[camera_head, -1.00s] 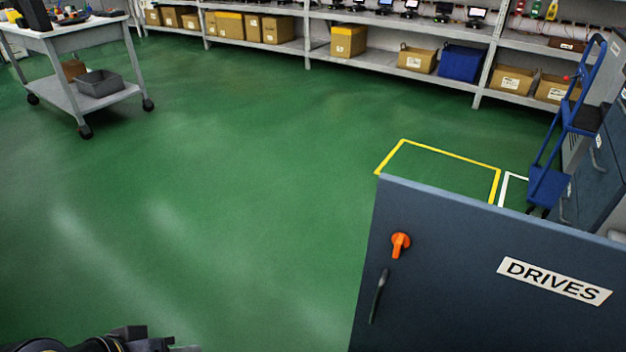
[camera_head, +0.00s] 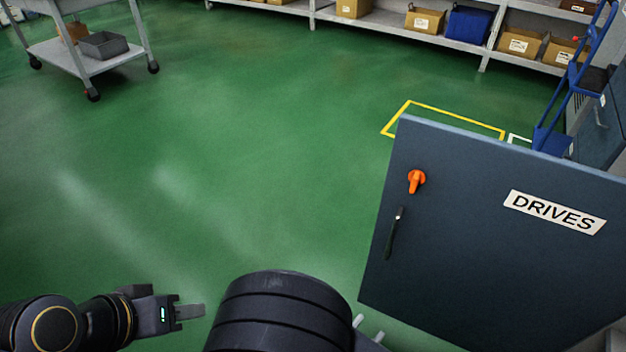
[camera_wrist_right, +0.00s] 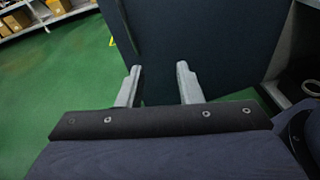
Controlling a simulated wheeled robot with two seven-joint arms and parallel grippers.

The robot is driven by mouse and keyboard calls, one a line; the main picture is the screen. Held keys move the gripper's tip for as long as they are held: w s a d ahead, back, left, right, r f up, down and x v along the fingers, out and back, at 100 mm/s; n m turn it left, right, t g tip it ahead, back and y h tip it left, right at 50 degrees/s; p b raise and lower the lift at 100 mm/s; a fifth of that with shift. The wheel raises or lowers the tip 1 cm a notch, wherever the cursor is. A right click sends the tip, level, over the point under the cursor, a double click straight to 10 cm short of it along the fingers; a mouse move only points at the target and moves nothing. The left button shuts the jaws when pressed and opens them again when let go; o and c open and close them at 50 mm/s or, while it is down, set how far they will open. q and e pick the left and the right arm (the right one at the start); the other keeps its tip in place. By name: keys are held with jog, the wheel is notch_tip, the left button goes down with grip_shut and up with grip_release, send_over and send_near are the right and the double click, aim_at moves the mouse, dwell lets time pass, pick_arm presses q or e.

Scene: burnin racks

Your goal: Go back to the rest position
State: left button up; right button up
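My left gripper (camera_head: 190,312) is at the bottom left of the head view, above the green floor. I see it from the side, with its grey fingers overlapping, and nothing shows in it. My right arm is at the bottom middle of the head view, and the fingertips of my right gripper (camera_head: 368,329) just show beside it. In the right wrist view my right gripper (camera_wrist_right: 157,80) has its two grey fingers apart with nothing between them. The dark blue door marked DRIVES (camera_head: 480,260) is in front of the right gripper; I cannot tell if they touch.
The door has an orange knob (camera_head: 416,181) and a dark handle (camera_head: 394,233). A grey cart (camera_head: 115,62) stands at the upper left. Shelves with boxes (camera_head: 424,22) line the back. A blue step ladder (camera_head: 556,138) is at the right. The green floor (camera_head: 230,150) between is clear.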

jog(key=s+d+r+m+g+y, duration=0.1)
jog(key=s+d+m+g+y, duration=0.2)
jog(key=m+g, duration=0.45)
jog(key=s+d+r+m+g+y, duration=0.1)
jog(key=d+m+g+y, duration=0.2)
jog(key=d+m+g, duration=0.45)
jog(key=w+d+r+m+t+y, duration=0.25)
jog(key=r+m+t+y, duration=0.65)
jog(key=m, duration=0.5)
notch_tip(320, 180, up, 30)
jog(key=a+h+p, duration=0.1)
jog(key=p, duration=2.9)
jog(key=shift+w+g, duration=0.25)
jog(key=shift+g, duration=0.05)
